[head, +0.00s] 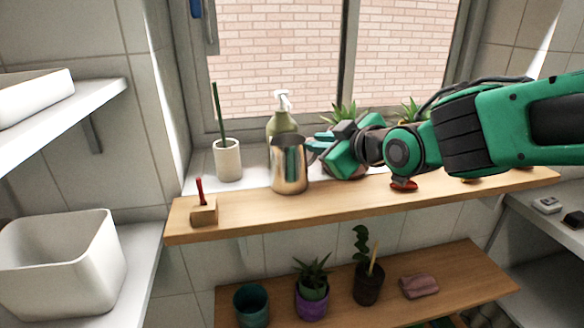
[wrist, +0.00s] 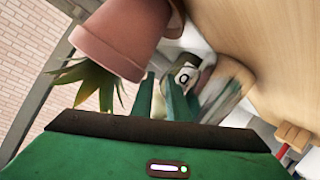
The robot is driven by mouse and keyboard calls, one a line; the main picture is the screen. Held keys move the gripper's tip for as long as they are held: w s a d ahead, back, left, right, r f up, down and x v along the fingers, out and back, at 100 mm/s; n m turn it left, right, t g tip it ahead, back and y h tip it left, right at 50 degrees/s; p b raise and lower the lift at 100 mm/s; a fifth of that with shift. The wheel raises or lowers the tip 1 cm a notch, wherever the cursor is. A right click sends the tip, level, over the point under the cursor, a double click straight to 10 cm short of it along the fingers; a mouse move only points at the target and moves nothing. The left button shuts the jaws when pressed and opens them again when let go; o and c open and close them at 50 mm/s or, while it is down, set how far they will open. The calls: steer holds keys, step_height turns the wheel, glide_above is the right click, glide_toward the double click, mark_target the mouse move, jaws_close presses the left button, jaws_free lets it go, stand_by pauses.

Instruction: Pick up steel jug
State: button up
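The steel jug (head: 289,168) stands upright on the wooden shelf, in front of a green soap bottle (head: 282,123) with a white pump. In the wrist view the jug (wrist: 228,92) is a shiny, partly cut-off shape just right of the fingers. My gripper (head: 318,141) is beside the jug's upper right side, with its fingers pointing left towards it. In the wrist view my gripper (wrist: 162,98) has its two teal fingers apart, with part of the bottle showing between and beyond them. The jug is not between the fingers. Whether a finger touches it is unclear.
A white cup (head: 228,160) with a green stick stands left of the bottle. A wooden block (head: 204,212) with a red piece sits at the shelf's left. A terracotta pot (wrist: 125,38) is close to my gripper. The shelf front (head: 250,205) between block and jug is clear.

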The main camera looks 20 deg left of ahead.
steer(key=shift+w+a+f, duration=0.15)
steer(key=shift+w+a, duration=0.15)
jaws_close()
steer(key=shift+r, duration=0.25)
stand_by(1.5)
steer(key=shift+r, duration=1.4)
steer(key=shift+s+d+r, duration=0.1)
steer(key=shift+r, duration=0.15)
steer(key=s+d, duration=1.2)
steer(key=shift+s+d, duration=0.2)
steer(key=shift+d, duration=0.05)
steer(key=shift+f, duration=0.15)
stand_by(1.6)
